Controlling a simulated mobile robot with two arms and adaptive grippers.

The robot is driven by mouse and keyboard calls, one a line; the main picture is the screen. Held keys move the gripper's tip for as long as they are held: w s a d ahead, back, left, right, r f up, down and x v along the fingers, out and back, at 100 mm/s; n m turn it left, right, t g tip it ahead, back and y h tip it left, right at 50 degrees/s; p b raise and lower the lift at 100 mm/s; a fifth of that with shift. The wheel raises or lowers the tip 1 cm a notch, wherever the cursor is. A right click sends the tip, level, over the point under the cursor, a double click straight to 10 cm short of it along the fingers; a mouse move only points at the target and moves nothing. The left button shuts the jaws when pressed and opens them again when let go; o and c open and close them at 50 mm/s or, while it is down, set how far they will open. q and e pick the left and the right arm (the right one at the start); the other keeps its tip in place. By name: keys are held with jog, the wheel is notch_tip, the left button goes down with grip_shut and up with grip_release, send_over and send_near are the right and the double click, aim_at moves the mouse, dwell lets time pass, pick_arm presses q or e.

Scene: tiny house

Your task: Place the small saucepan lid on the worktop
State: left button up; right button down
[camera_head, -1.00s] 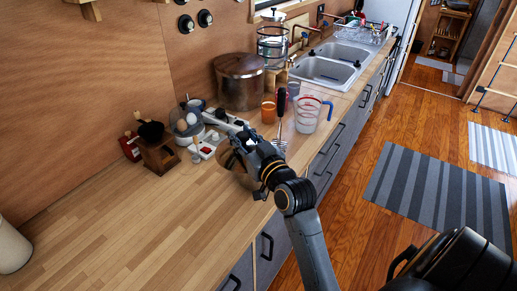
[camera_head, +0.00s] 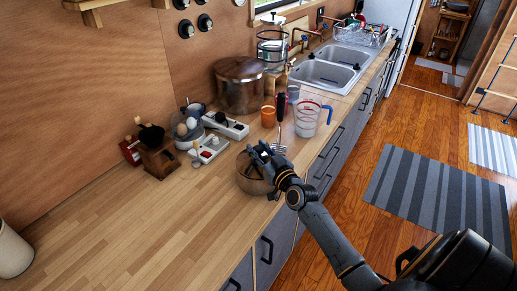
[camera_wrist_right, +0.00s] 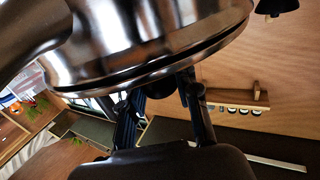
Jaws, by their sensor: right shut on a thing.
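The small saucepan lid (camera_head: 248,184) shows in the head view as a round brown, shiny disc over the front part of the worktop (camera_head: 150,225). My right gripper (camera_head: 262,156) is at its far right side and covers part of it. In the right wrist view the lid (camera_wrist_right: 150,45) is a large glossy metal round filling the top, with a dark knob between the fingers. My right gripper (camera_wrist_right: 160,95) is shut on that knob. Whether the lid touches the worktop cannot be told. My left gripper is not in view.

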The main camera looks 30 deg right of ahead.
jog(key=shift+a, duration=0.1)
jog(key=shift+f, duration=0.15)
jog(key=c, duration=1)
grip_release()
jog(key=shift+f+b, duration=0.1)
jog(key=shift+b, duration=0.2)
